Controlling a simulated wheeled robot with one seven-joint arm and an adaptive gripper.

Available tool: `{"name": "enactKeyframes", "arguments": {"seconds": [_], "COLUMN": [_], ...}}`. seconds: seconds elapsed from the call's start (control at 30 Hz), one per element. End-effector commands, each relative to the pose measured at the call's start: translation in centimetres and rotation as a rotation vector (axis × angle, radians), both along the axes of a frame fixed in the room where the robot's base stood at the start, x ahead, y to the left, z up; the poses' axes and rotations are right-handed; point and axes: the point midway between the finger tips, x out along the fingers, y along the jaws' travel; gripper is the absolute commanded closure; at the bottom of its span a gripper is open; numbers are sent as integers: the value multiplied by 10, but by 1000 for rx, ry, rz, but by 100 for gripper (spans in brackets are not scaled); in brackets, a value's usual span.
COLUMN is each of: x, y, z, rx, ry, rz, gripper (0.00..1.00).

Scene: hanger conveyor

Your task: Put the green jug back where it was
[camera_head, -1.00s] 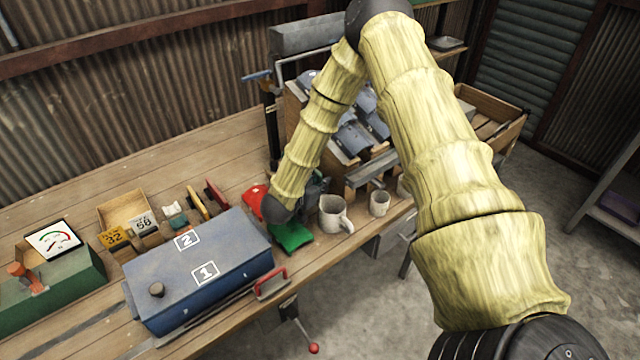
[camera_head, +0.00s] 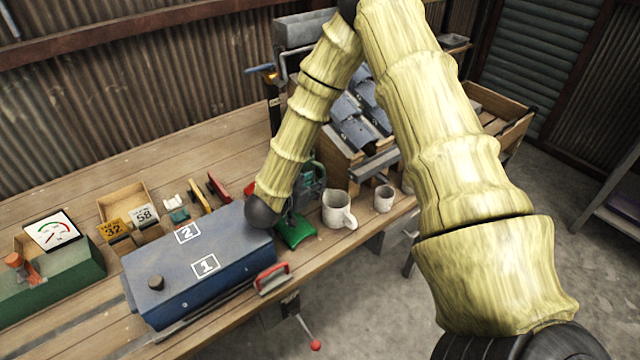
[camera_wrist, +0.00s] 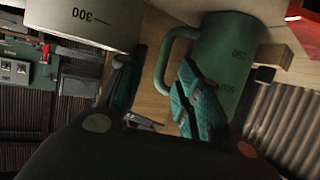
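The green jug (camera_wrist: 228,48), with dark volume marks, is close up in the wrist view, its handle toward the gap between my fingers. My gripper (camera_wrist: 160,82) is open, with a clear gap between the fingers. The teal pads of one finger overlap the front of the jug; I cannot tell whether they touch it. In the head view a dark green shape (camera_head: 314,178), probably the jug or my gripper, shows beside my arm behind the pale mug; my arm hides much of that area.
A bright green item (camera_head: 296,232) lies in front. A blue box (camera_head: 200,265) numbered 1 and 2 is left. The wooden bench (camera_head: 190,150) is clear behind.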

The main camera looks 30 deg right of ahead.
Motion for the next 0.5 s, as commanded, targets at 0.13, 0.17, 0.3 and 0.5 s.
{"name": "enactKeyframes", "arguments": {"seconds": [0.13, 0.17, 0.3, 0.5], "x": [-9, -10, -15, -17], "y": [19, 22, 31, 35], "z": [8, 10, 14, 17], "rx": [-1, -1, 0, 0], "ry": [-1, -1, 0, 0], "rz": [1, 0, 0, -1], "gripper": [66, 66, 66, 66]}}
